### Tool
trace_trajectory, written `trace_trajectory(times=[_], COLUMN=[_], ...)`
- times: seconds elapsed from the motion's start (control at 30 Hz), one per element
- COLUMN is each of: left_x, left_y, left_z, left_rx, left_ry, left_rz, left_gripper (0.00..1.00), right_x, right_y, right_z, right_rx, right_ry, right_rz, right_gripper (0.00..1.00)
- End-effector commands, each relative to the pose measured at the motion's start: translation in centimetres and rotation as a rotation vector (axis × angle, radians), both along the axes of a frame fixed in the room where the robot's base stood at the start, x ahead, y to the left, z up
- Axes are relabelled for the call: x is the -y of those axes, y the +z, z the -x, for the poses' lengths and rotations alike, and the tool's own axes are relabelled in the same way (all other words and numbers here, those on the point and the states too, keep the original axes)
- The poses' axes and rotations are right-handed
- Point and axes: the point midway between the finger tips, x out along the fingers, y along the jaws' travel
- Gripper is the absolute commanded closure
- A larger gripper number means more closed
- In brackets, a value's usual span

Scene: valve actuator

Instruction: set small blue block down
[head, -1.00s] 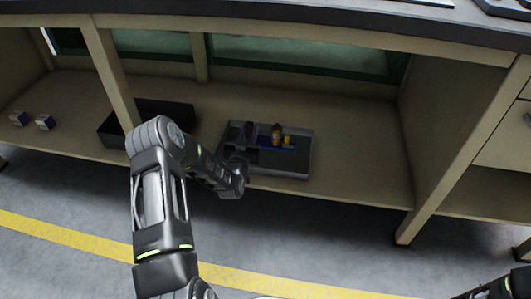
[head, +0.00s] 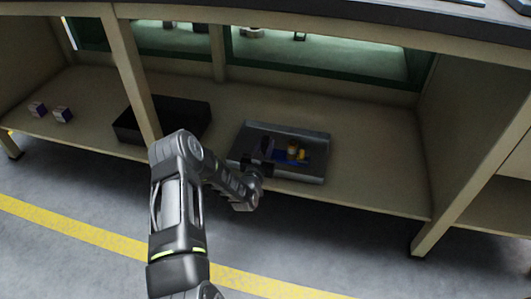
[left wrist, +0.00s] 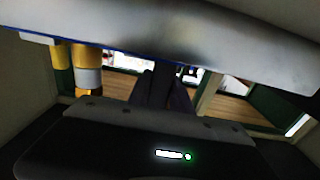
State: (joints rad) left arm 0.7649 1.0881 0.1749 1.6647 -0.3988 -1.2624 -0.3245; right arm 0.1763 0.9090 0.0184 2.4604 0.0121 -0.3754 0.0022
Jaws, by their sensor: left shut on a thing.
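My left gripper (head: 266,150) reaches into a grey tray (head: 318,170) on the low shelf, at the tray's left half. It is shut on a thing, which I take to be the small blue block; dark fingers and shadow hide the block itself. A blue piece (head: 281,157) lies in the tray just right of the fingers, under yellow-and-white cylinders (head: 293,148). In the left wrist view the dark fingers (left wrist: 165,92) show at the middle, with the cylinders (left wrist: 88,70) to the left, hanging from the top as if upside down. My right gripper is out of view.
A black open bin (head: 128,127) stands left of the tray, behind a shelf post (head: 137,80). Two small purple-and-white boxes (head: 62,115) sit at the far left. The shelf right of the tray (head: 375,170) is bare.

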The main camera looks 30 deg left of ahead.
Motion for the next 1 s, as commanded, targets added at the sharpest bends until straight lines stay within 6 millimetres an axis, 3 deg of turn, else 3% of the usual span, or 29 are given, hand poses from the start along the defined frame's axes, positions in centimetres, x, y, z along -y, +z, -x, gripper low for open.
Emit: trace_trajectory(times=[0.23,0.63,0.67,0.9,1.0], left_x=[0.0,0.0,0.0,0.0,0.0], left_y=[-3.3,-3.5,-3.7,-3.7,-3.7], left_z=[0.0,0.0,0.0,0.0,0.0], left_rx=[0.003,0.003,-0.001,-0.001,-0.001], left_ry=[0.001,0.001,0.000,0.001,0.001], left_rz=[0.002,0.000,0.000,0.000,0.000], left_gripper=[1.00,1.00,0.74,0.54,0.53], right_x=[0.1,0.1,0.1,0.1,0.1], right_y=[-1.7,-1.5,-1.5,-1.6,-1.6], right_z=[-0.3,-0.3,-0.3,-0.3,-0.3], right_rx=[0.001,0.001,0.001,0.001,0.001], right_ry=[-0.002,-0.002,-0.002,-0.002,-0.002], right_rz=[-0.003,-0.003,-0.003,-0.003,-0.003], right_gripper=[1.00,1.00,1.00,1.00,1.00])
